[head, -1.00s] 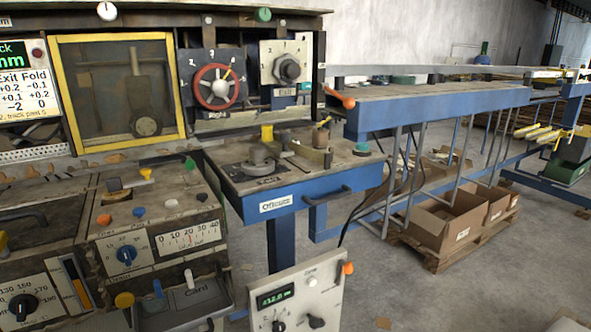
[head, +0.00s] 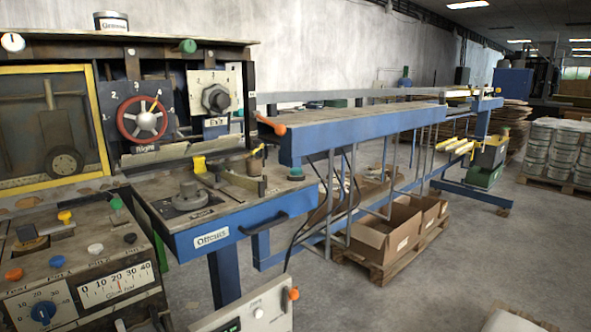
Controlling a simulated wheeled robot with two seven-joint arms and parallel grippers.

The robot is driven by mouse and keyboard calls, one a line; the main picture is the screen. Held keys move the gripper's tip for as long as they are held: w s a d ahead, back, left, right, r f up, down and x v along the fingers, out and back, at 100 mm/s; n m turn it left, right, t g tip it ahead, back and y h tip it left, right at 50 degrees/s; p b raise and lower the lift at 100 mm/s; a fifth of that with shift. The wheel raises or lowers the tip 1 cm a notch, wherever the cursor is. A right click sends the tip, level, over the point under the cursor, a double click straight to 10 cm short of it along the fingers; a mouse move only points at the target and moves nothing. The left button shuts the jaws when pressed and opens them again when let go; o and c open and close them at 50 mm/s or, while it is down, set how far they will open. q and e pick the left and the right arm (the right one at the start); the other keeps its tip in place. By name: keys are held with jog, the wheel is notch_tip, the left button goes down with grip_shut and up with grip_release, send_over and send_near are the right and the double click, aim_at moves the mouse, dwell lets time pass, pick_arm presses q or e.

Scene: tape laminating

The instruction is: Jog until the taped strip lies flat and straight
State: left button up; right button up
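Neither of my grippers is in the head view. No taped strip can be made out. The laminating machine fills the left side, with a control panel (head: 70,262) of coloured buttons and a 0–40 dial scale (head: 115,284). A red handwheel (head: 142,118) labelled "Right" and a black knob (head: 216,98) labelled "Exit" sit on the upright plates. A framed window (head: 45,125) with a yellow border is at far left, cut by the edge.
A long blue outfeed table (head: 350,138) runs back to the right. Cardboard boxes (head: 385,234) stand on a pallet below it. A white control box (head: 246,312) stands low in front.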

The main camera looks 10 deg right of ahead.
jog(key=shift+c, duration=0.3)
grip_shut()
dwell(1.4)
